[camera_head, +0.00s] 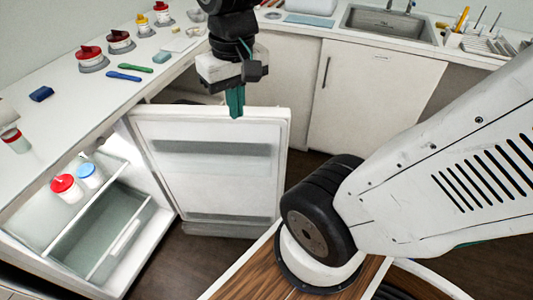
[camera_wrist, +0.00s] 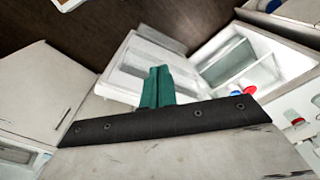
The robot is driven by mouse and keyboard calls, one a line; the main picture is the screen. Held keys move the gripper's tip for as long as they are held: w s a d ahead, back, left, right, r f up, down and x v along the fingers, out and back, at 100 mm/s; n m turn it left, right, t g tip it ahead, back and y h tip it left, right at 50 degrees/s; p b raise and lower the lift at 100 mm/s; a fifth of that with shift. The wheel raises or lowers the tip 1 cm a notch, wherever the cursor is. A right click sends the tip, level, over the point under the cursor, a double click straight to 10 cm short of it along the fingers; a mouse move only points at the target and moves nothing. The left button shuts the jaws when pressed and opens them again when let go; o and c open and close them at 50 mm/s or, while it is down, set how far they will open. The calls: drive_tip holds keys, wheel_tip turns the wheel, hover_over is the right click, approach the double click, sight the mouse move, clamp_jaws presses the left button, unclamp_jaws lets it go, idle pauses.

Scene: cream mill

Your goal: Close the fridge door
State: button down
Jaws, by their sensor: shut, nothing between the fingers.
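The fridge door (camera_head: 205,165) is white and stands wide open in the head view, its inner side with shelf bins facing me. It also shows in the wrist view (camera_wrist: 128,70). The fridge (camera_head: 122,255) is a lit white box under the counter at the left, with a drawer and shelf visible. My gripper (camera_head: 236,105) has green fingers that are shut and empty. In the head view it hangs over the top edge of the door, pointing down. In the wrist view its fingers (camera_wrist: 160,75) overlap the door; I cannot tell whether they touch it.
A jar with a red lid (camera_head: 66,188) and one with a blue lid (camera_head: 88,175) stand inside the fridge. The counter (camera_head: 45,175) above holds several jars and tools. A sink (camera_head: 390,22) and cabinet (camera_head: 368,95) are behind. Dark floor (camera_head: 190,262) lies below the door.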

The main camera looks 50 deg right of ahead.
drive_tip(key=w+d+f+m+g+y, duration=0.1)
drive_tip(key=w+d+f+m, duration=0.35)
drive_tip(key=d+f, duration=0.6)
drive_tip(key=w+d+f+m+g+y, duration=0.1)
drive_tip(key=w+d+f+m, duration=0.45)
drive_tip(key=f, duration=1.15)
drive_tip(key=f+n, duration=0.1)
drive_tip(key=f, duration=0.2)
drive_tip(key=f+n, duration=0.1)
drive_tip(key=f, duration=0.2)
drive_tip(key=shift+s+a+f, duration=0.25)
drive_tip(key=shift+s+a, duration=0.15)
